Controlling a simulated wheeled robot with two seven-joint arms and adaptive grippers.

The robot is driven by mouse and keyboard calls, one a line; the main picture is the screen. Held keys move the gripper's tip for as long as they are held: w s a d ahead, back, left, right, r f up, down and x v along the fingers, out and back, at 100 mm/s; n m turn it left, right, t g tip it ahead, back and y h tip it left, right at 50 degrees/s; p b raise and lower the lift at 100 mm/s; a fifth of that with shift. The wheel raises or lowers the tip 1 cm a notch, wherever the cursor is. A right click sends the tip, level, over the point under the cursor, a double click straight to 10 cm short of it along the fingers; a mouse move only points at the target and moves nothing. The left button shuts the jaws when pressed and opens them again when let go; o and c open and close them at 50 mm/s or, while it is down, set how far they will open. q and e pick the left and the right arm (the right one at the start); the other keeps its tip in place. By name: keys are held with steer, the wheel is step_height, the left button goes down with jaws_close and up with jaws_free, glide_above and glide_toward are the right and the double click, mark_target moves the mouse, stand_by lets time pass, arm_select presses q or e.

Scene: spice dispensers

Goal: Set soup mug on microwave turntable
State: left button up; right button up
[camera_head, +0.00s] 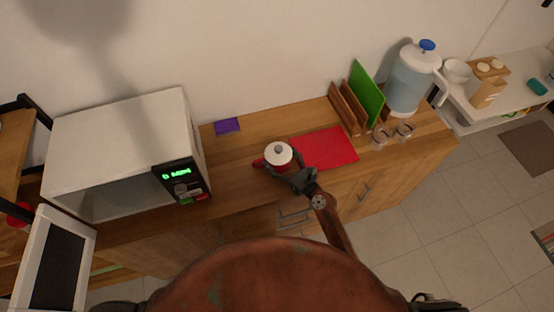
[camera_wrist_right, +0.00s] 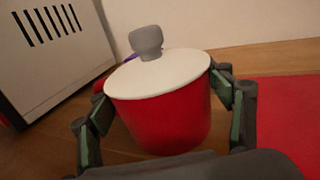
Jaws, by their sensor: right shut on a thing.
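The soup mug (camera_head: 277,155) is red with a white lid and a grey knob. It is over the wooden counter, left of the red mat. In the right wrist view the mug (camera_wrist_right: 165,118) fills the middle, upright, between the fingers. My right gripper (camera_head: 283,168) is shut on the mug's body; it also shows in the wrist view (camera_wrist_right: 160,112). I cannot tell whether the mug touches the counter. The microwave (camera_head: 120,140) stands at the left with its door (camera_head: 55,262) swung open. Its turntable is not visible from here. My left gripper is not in view.
A red mat (camera_head: 326,148), a purple pad (camera_head: 227,126), a wooden rack with a green board (camera_head: 368,92), two glasses (camera_head: 380,137) and a blue jug (camera_head: 410,82) are on the counter. Counter between microwave and mug is mostly clear. The open door juts forward.

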mark_target(281, 153)
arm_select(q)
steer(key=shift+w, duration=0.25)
arm_select(e)
steer(key=shift+r, duration=0.1)
steer(key=c, duration=0.6)
